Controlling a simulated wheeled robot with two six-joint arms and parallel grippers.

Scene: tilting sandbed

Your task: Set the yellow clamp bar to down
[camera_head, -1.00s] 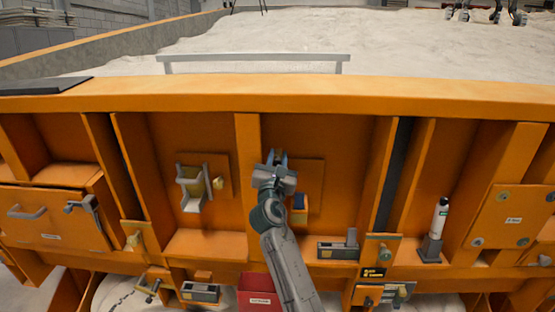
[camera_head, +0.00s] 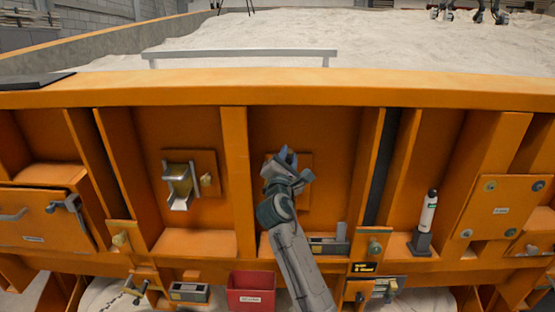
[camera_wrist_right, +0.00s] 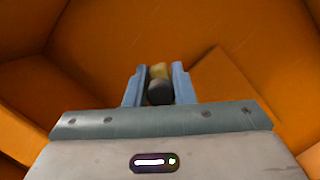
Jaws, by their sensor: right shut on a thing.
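My right gripper (camera_head: 285,153) is in front of a recessed orange bay, at a square orange plate (camera_head: 304,196) on its back wall. In the right wrist view its two blue-grey fingers (camera_wrist_right: 156,88) are closed around a small piece with a dark rounded end and a yellow part (camera_wrist_right: 159,71) behind it. This piece appears to be the yellow clamp bar. In the head view my gripper and forearm hide it, so its angle cannot be told. My left gripper is not in view.
A metal bracket (camera_head: 179,187) with a yellowish knob beside it is in the bay to the left. A red bin (camera_head: 251,290) is below, and a white-and-dark cylinder (camera_head: 428,213) stands at right. Upright orange ribs (camera_head: 235,180) flank the bay.

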